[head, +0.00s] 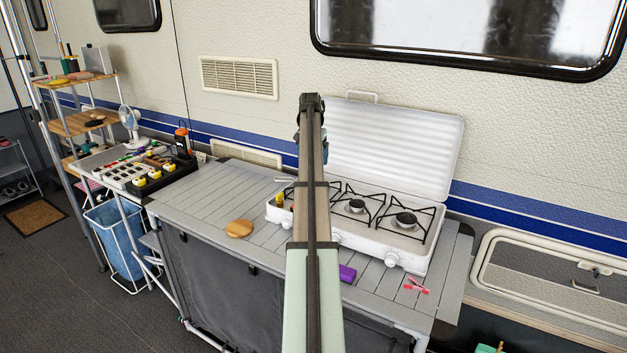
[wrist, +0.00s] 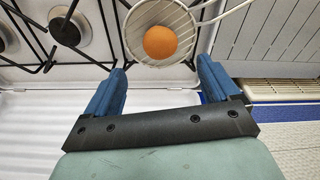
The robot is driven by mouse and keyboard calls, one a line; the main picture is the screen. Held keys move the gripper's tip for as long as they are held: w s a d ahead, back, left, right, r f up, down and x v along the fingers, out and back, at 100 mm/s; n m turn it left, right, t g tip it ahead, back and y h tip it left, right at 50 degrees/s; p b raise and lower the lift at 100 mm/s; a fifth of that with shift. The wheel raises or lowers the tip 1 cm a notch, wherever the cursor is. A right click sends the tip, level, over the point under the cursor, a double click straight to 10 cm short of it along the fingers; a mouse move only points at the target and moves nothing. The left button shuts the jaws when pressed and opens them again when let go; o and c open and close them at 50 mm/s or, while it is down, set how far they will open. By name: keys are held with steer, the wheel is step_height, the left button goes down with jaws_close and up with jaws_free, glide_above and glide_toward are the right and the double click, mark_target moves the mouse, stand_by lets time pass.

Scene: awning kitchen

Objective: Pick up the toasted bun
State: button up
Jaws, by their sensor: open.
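In the wrist view a round, orange-brown bun (wrist: 160,42) lies on a round wire mesh rack (wrist: 142,22) with a wire handle, over a burner of the white camp stove. My gripper (wrist: 160,68) has two blue fingers, spread apart with nothing between them. The bun lies just beyond the fingertips, roughly centred between them in the picture. The height gap between fingers and bun is hard to tell. In the head view my own arm hides the bun and most of the gripper.
The white stove (head: 405,250) has its lid (head: 400,145) raised against the wall and bare burners to the right. On the slatted counter (head: 205,215) lie a round wooden piece (head: 239,228), a purple block (head: 347,273) and a small red-pink item (head: 417,286). The counter's left part is mostly clear.

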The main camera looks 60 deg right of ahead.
steer(key=shift+d+f, duration=0.15)
steer(key=shift+f, duration=1.8)
steer(key=shift+d+f, duration=0.15)
steer(key=shift+f, duration=1.75)
steer(key=c, duration=1.1)
steer(key=shift+c, duration=0.2)
